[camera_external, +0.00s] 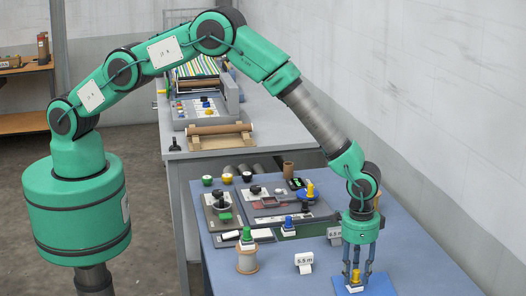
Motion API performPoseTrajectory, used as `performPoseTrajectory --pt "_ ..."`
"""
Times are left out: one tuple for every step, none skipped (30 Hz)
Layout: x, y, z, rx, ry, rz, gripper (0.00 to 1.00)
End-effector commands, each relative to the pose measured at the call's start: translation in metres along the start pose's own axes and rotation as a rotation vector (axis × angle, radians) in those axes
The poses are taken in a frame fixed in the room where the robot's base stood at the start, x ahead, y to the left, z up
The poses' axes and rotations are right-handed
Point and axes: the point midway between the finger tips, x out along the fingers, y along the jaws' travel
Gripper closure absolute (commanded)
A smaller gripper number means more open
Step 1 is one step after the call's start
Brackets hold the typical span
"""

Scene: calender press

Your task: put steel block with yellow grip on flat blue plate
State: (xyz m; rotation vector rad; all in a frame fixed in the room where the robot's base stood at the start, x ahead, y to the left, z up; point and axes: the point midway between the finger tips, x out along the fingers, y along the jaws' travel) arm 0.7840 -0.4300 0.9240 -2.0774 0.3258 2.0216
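A small steel block with a yellow grip (354,281) stands upright on the flat blue plate (380,286) at the table's near right. My gripper (357,273) points straight down over it. Its fingers stand on either side of the yellow grip and look spread, with a gap visible on the right side. The block's base shows as a pale patch on the blue surface, and its contact with the plate is small in the picture. Another yellow-topped piece (309,190) with a blue base stands farther back on the table.
Pieces with green (247,236) and blue (288,222) grips stand left of my gripper. White label cards (304,262) stand nearby. Grey trays (222,217) lie farther back. The wall is close on the right.

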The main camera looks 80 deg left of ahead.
Motion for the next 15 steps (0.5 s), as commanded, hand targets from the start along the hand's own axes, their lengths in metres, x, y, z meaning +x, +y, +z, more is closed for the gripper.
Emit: performPoseTrajectory --pt "-0.001 0.000 0.000 0.000 0.000 0.000 0.65" --pt "-0.001 0.000 0.000 0.000 0.000 0.000 0.65" --pt "-0.002 0.000 0.000 0.000 0.000 0.000 0.65" --pt "-0.003 0.000 0.000 0.000 0.000 0.000 0.65" --pt "-0.004 0.000 -0.001 0.000 0.001 0.000 0.65" --pt "-0.006 0.000 -0.001 0.000 0.002 0.000 0.65" --pt "-0.008 0.000 -0.001 0.000 0.002 0.000 0.65" --pt "-0.010 0.000 -0.001 0.000 0.002 0.000 0.65" --pt "-0.013 0.000 -0.001 0.000 0.002 0.000 0.65" --pt "-0.017 0.000 -0.001 0.000 0.003 0.001 0.65" --pt "-0.020 0.000 -0.001 0.000 0.003 0.001 0.65" --pt "-0.025 0.000 -0.001 0.000 0.003 0.001 0.65" --pt "-0.028 0.000 -0.001 0.000 0.002 0.000 0.65" --pt "-0.032 0.000 -0.001 0.000 0.002 0.000 0.65" --pt "-0.038 0.000 -0.001 0.000 0.003 0.001 0.65"
